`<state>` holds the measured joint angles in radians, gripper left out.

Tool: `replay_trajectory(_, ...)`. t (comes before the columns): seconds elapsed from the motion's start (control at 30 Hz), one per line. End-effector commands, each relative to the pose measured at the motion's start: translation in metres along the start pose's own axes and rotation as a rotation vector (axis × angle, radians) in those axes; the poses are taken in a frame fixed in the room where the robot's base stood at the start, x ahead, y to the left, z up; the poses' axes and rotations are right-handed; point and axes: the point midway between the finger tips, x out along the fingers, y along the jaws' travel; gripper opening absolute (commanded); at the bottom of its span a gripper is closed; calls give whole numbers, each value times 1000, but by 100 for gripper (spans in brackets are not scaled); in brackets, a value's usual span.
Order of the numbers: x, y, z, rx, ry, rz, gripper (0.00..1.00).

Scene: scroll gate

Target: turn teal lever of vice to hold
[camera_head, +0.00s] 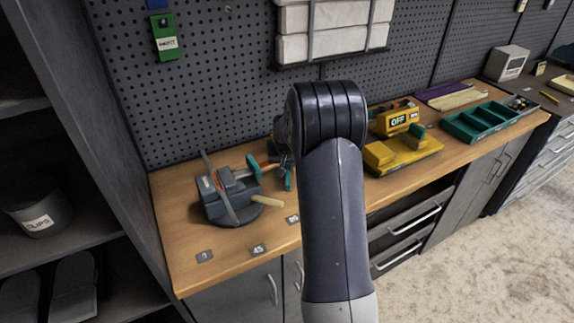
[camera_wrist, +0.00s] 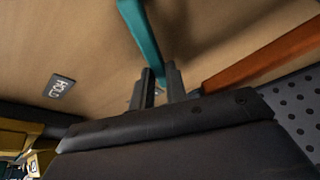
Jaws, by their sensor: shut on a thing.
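The dark grey vice (camera_head: 228,196) sits on the left part of the wooden bench, with a pale rod toward the front right. A teal part (camera_head: 254,167) shows at its right side in the head view. In the wrist view the teal lever (camera_wrist: 141,33) runs down between the two fingers of my gripper (camera_wrist: 160,78), which is shut on it. A "HOLD" label (camera_wrist: 59,86) lies on the bench to the left in that view. In the head view my arm hides most of my gripper.
An orange bar (camera_wrist: 262,54) runs close to the right of the fingers in the wrist view. A yellow device (camera_head: 402,150) and a green tray (camera_head: 482,122) stand farther right on the bench. A perforated wall (camera_head: 210,80) rises behind. Small number plates (camera_head: 258,249) line the front edge.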

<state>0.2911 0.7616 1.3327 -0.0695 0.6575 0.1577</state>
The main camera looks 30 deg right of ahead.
Motion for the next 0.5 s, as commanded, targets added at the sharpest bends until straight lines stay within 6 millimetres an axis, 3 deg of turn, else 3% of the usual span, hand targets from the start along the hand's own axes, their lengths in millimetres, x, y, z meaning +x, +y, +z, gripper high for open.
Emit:
replay_trajectory(0.27, 1, 3, 1, 38, -1, 17, 0)
replay_trajectory(0.5, 2, 12, 2, 170, 1, 71, 0)
